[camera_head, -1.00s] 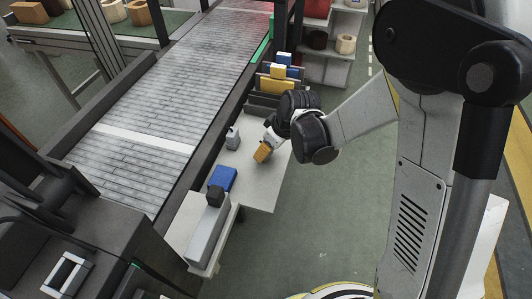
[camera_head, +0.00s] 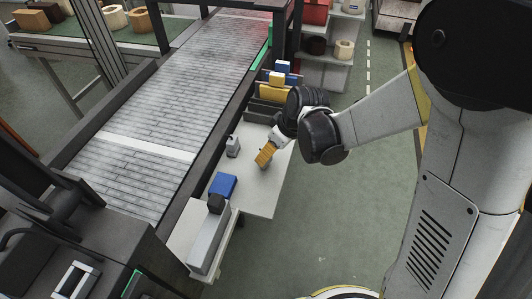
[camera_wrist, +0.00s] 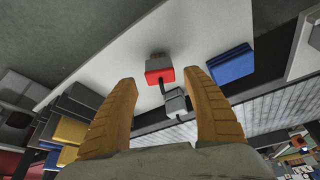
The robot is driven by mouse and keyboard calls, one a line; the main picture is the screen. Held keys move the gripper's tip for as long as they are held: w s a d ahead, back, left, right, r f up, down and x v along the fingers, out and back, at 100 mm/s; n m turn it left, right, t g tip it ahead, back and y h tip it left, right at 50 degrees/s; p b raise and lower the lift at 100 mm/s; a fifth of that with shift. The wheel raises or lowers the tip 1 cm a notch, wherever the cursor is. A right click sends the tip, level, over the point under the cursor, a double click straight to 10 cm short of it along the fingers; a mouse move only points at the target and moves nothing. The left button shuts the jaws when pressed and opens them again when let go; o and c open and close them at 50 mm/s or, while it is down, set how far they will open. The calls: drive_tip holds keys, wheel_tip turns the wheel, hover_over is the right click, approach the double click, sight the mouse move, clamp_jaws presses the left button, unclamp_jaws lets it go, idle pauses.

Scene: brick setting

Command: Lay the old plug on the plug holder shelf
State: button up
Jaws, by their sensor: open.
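My gripper (camera_head: 265,156) is open above the white table (camera_head: 255,195), its orange fingers pointing down and empty. In the wrist view my gripper (camera_wrist: 162,78) has its fingers wide apart. A small red-and-grey plug-like piece (camera_wrist: 160,75) sits on the table beyond the fingertips, centred between them and apart from both. In the head view it is mostly hidden by the gripper. A grey block with a dark top (camera_head: 233,147) stands at the table's conveyor-side edge; it also shows in the wrist view (camera_wrist: 176,103). I cannot tell for sure which is the old plug or which thing is the plug holder shelf.
A black rack with yellow and blue pieces (camera_head: 268,108) stands behind the gripper. A blue block (camera_head: 222,187) and a long grey box (camera_head: 209,240) lie toward the front. The conveyor (camera_head: 150,110) runs along the left. The table's right-front part is bare.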

drive_tip(key=s+d+r+m+t+h+p, duration=0.1)
drive_tip(key=s+d+r, duration=0.2)
drive_tip(key=r, duration=0.2)
drive_tip(key=s+d+r+m, duration=0.2)
drive_tip(key=r, duration=0.3)
drive_tip(key=s+d+r+m+t+h+p, duration=0.1)
drive_tip(key=s+d+r, duration=0.2)
drive_tip(key=r, duration=0.2)
drive_tip(key=s+d+r+m+t, duration=0.1)
drive_tip(key=s+d+r+m, duration=0.1)
drive_tip(key=s+d, duration=0.1)
drive_tip(key=s+d+r+m+t+h, duration=0.1)
drive_tip(key=s+d+r+m, duration=0.1)
drive_tip(key=s, duration=0.3)
drive_tip(key=shift+s+d+m, duration=0.25)
drive_tip(key=shift+d+m, duration=0.3)
drive_tip(key=shift+m, duration=0.25)
